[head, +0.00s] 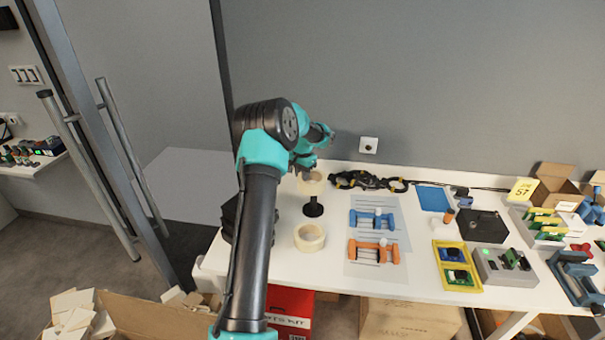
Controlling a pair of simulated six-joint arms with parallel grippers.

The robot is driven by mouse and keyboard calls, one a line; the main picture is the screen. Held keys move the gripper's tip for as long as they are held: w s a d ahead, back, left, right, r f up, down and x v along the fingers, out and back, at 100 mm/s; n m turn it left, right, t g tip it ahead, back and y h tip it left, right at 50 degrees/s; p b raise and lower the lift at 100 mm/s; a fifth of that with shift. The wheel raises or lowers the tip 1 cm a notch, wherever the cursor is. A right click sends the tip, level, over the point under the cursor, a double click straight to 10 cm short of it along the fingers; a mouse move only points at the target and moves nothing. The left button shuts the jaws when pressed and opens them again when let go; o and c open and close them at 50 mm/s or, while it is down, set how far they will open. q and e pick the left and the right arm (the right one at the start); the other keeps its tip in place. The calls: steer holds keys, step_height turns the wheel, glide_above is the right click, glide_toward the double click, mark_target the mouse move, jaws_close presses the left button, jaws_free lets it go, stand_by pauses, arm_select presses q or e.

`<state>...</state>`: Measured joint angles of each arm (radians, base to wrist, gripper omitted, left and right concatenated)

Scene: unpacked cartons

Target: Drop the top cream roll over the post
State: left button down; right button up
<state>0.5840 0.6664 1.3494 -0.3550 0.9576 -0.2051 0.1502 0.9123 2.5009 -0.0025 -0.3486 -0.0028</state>
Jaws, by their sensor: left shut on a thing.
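The upper cream roll (312,185) is at the top of a black post (313,208), which stands on a round base on the white table. My left gripper (305,171) reaches down to this roll from behind my arm and is shut on it. I cannot tell whether the roll is around the post tip or just above or behind it. A second cream roll (309,238) lies flat on the table in front of the post, apart from it. My right gripper is not in view.
Blue (372,220) and orange (373,251) clamp-like pieces lie on grey sheets right of the post. A dark object is partly hidden by my arm at the table's left end. Boxes and devices crowd the right side.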

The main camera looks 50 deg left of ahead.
arm_select(q)
steer(key=shift+f, duration=1.95)
steer(key=c, duration=0.5)
jaws_free()
steer(key=shift+r, duration=0.1)
steer(key=shift+r, duration=3.95)
